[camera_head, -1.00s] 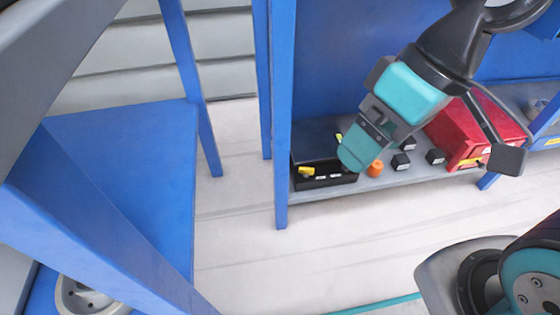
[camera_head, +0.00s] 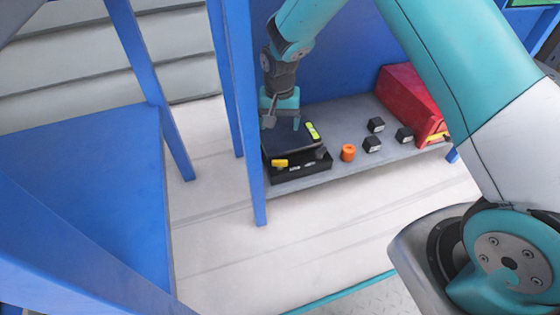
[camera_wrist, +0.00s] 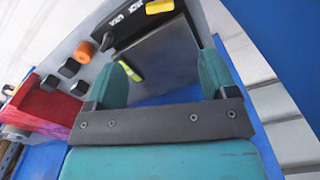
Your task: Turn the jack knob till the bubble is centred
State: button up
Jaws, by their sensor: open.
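A dark flat plate (camera_head: 285,143) lies on a black base (camera_head: 302,172) at the left end of the low shelf. A yellow-green bubble vial (camera_head: 313,131) sits at the plate's right edge; it also shows in the wrist view (camera_wrist: 131,70). The bubble is too small to make out. A yellow knob-like piece (camera_head: 280,163) is on the base's front; I cannot tell for sure that it is the jack knob. My gripper (camera_head: 282,124) is open and empty over the plate's back part, pointing down. In the wrist view its fingers (camera_wrist: 165,68) stand apart with the plate beyond them.
An orange cylinder (camera_head: 348,152) and several black cubes (camera_head: 376,125) stand right of the base. A red box (camera_head: 412,100) is farther right on the shelf (camera_head: 350,175). A blue post (camera_head: 246,150) rises close left of the base.

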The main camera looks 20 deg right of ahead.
aim_at(280, 161)
notch_tip(280, 161, down, 16)
jog(key=b, duration=0.6)
jog(key=shift+f+b, duration=0.1)
jog(key=shift+b, duration=0.3)
jog(key=c, duration=0.9)
jog(key=shift+r+n+p, duration=0.3)
jog(key=shift+n+p, duration=0.3)
jog(key=shift+p, duration=0.4)
jog(key=shift+c, duration=0.2)
jog(key=shift+n+p, duration=0.6)
jog(key=shift+f+n+p, duration=0.25)
jog(key=shift+n+p, duration=0.15)
jog(key=shift+n, duration=0.5)
